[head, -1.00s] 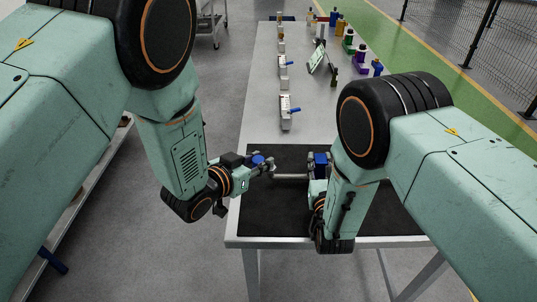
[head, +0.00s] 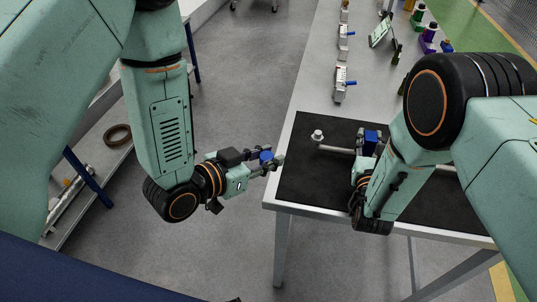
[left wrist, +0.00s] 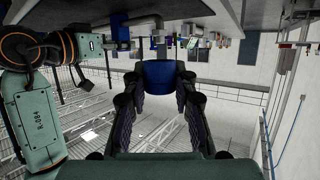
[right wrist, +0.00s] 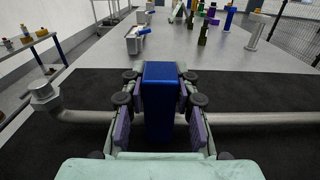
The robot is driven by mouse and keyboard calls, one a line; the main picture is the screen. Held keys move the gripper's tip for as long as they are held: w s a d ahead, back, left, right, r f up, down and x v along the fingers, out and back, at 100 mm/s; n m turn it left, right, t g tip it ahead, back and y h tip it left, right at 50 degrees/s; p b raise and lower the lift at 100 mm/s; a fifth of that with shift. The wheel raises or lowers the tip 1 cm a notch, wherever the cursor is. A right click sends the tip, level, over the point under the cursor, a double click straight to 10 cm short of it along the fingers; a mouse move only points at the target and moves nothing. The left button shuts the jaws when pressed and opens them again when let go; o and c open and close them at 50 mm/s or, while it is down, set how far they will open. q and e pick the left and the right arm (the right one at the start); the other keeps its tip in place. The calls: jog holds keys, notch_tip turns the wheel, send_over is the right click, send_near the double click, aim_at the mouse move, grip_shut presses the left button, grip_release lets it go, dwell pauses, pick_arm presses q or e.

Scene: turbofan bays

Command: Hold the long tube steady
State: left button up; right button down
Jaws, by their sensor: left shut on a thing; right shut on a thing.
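The long tube (head: 338,150) is grey, with a hex-headed end fitting (head: 317,135) at its left end. It lies across the black mat; I cannot tell whether it touches it. My right gripper (head: 366,160) is at the tube. In the right wrist view its fingers are shut on a blue block (right wrist: 158,95) on the tube (right wrist: 85,117), which runs out on both sides. My left gripper (head: 272,163) is apart from the tube, left of its end and beyond the table edge. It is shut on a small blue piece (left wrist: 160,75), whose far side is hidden.
The black mat (head: 300,180) covers the near end of the grey table (head: 310,95). Several fixtures with blue levers stand farther back, with coloured bottles and a tilted tablet (head: 381,30). A low shelf with a brown ring (head: 118,135) stands left. The floor between is clear.

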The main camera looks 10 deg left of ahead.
pick_arm(q)
jog(key=shift+r, duration=1.8)
pick_arm(e)
jog(key=c, duration=1)
grip_release()
jog(key=shift+o, duration=0.2)
jog(key=s, duration=0.7)
jog(key=shift+s, duration=0.25)
